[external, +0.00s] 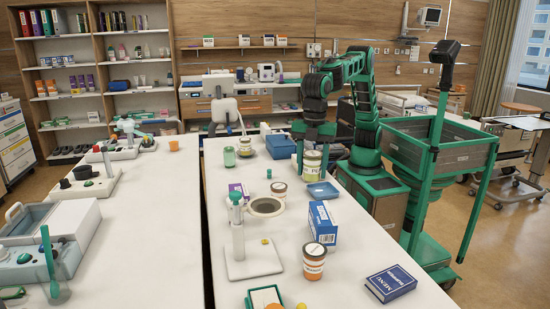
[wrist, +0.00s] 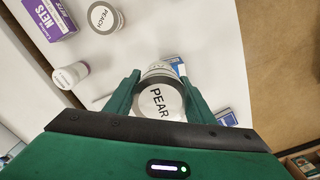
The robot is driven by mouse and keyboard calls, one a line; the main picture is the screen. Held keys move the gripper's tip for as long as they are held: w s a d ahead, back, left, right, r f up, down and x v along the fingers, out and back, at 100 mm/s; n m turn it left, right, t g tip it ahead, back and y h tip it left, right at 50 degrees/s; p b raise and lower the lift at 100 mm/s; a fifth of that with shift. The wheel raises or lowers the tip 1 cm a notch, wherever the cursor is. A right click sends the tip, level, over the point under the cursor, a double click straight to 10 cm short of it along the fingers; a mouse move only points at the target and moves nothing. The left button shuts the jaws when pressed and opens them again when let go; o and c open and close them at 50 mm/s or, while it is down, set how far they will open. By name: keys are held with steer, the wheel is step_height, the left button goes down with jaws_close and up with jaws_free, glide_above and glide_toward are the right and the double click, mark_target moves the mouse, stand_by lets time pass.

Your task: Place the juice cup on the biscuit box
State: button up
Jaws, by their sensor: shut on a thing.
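The cup in my gripper has a grey-rimmed white lid marked PEAR (wrist: 160,102). In the external view a cup with a pale lid and yellow-green label (external: 312,165) shows below my gripper (external: 313,137). In the wrist view the two green fingers of my gripper (wrist: 158,98) are shut on the sides of the PEAR cup. A blue-and-white box (external: 323,222), the likely biscuit box, stands on the table nearer the external camera; its print is too small to read. In the wrist view a blue-and-white thing (wrist: 178,65) shows partly behind the cup.
A PEACH cup (wrist: 103,17), a purple NETS box (wrist: 50,16) and a white bottle (wrist: 69,75) stand nearby. A blue tray (external: 322,190), an orange-labelled cup (external: 314,262), a white stand (external: 252,262) and a MENU book (external: 391,284) are also on the table (external: 345,265).

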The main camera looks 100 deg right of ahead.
steer(key=s+a+r+n, duration=0.1)
steer(key=s+a+r, duration=0.3)
steer(key=s+a, duration=0.85)
glide_above(322, 213)
step_height(322, 213, down, 7)
steer(key=shift+s, duration=0.1)
steer(key=shift+f, duration=2.1)
steer(key=o, duration=1.2)
steer(key=shift+f, duration=0.1)
step_height(322, 213, up, 12)
steer(key=shift+r, duration=0.15)
